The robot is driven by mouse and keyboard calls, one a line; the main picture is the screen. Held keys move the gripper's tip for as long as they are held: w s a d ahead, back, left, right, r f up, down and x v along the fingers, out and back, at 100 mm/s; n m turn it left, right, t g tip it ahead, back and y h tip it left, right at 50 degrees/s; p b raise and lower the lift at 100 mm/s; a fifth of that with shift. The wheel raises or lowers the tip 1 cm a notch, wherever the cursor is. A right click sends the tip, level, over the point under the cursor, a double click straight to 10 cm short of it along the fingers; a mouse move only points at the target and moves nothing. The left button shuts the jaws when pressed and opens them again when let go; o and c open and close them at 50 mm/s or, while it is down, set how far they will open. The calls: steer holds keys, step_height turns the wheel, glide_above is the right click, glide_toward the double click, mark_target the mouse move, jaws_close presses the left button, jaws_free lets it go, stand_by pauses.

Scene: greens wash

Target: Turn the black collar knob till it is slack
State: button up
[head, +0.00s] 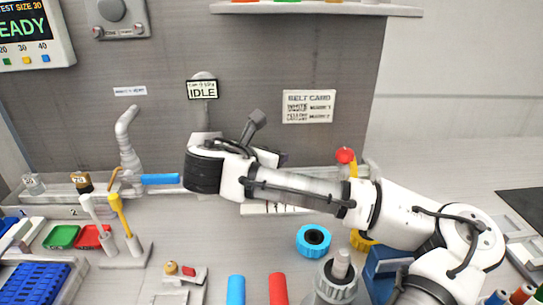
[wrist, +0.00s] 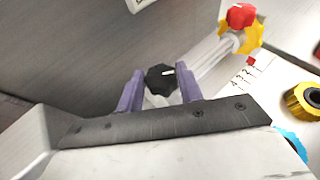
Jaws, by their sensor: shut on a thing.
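The black collar knob (wrist: 161,78) shows in the wrist view with a white mark on its face. My gripper (wrist: 160,88) has its two purple fingers on either side of the knob and is shut on it. In the head view my arm reaches left across the bench, and its wrist hides the knob and the fingertips. A grey post with a tilted grey head (head: 254,122) rises behind my wrist.
A red knob on a yellow fitting (wrist: 240,20) stands right of the black knob; the red knob also shows in the head view (head: 345,155). A printed scale (wrist: 244,76) lies below it. Blue (head: 314,241) and yellow rings, bottles and brushes (head: 122,213) occupy the bench. An IDLE sign (head: 202,90) is on the wall.

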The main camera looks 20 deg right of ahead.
steer(key=shift+m+h, duration=0.3)
steer(key=o, duration=1)
steer(key=shift+a, duration=0.1)
steer(key=v, duration=1.3)
steer(key=shift+s+a+r+b, duration=0.1)
steer(key=shift+a+r+b, duration=0.2)
steer(key=shift+b, duration=0.1)
